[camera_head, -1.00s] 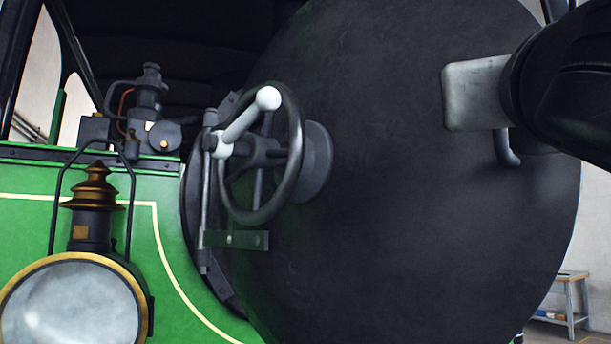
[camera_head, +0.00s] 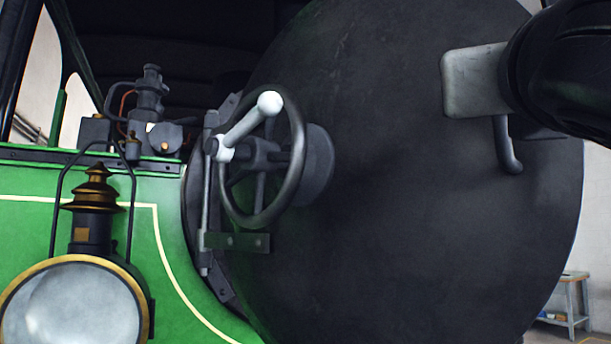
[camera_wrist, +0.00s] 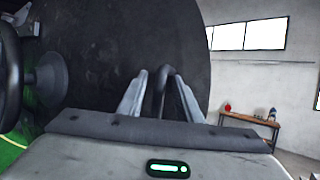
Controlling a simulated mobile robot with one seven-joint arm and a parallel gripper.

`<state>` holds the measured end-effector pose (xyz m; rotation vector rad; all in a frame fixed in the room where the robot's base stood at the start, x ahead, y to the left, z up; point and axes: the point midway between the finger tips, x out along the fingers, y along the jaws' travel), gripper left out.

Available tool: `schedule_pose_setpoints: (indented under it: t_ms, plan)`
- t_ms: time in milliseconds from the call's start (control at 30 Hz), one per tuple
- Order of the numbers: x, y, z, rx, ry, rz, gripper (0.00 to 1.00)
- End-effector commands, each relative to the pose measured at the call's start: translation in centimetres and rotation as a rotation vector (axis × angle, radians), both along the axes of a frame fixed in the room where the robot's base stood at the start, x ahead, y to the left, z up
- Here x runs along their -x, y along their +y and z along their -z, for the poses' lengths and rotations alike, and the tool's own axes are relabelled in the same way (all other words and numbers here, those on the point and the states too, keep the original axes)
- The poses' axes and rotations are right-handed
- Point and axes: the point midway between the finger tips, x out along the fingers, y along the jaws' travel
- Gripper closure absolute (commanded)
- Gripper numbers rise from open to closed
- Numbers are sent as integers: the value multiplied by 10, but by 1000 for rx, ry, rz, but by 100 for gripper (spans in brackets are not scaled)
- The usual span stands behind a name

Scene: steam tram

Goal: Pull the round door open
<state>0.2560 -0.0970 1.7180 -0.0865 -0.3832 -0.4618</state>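The round door (camera_head: 400,230) is a large black disc filling the middle and right of the head view. It also fills the wrist view's upper left (camera_wrist: 95,60). Its bent dark handle (camera_head: 508,150) hangs near its right side, below my grey gripper (camera_head: 475,82), whose fingers are hidden there. In the wrist view the handle (camera_wrist: 161,88) stands between the two fingers of my gripper (camera_wrist: 159,100), with a gap on each side. The gripper looks open around the handle. I cannot tell how far the door stands from its frame.
A handwheel (camera_head: 262,155) with a white-knobbed lever (camera_head: 245,125) sticks out from the door's left part. A brass-rimmed lamp (camera_head: 75,300) stands before the green body (camera_head: 170,250) at left. A workbench (camera_head: 568,305) is far right by the wall.

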Motion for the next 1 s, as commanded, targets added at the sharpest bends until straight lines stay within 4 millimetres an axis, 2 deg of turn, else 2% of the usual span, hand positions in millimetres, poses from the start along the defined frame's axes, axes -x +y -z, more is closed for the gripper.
schedule_pose_setpoints:
  t_ms: [33,133,300,400,567,1000]
  plan:
    - [0,2,-17,4,-6,-8,69]
    - [0,3,-39,5,-6,-9,69]
    - [0,2,-68,6,-6,-8,69]
    - [0,2,-79,6,-6,-8,69]
    - [1,2,-86,6,-5,-4,69]
    - [0,2,-86,5,-4,-4,69]
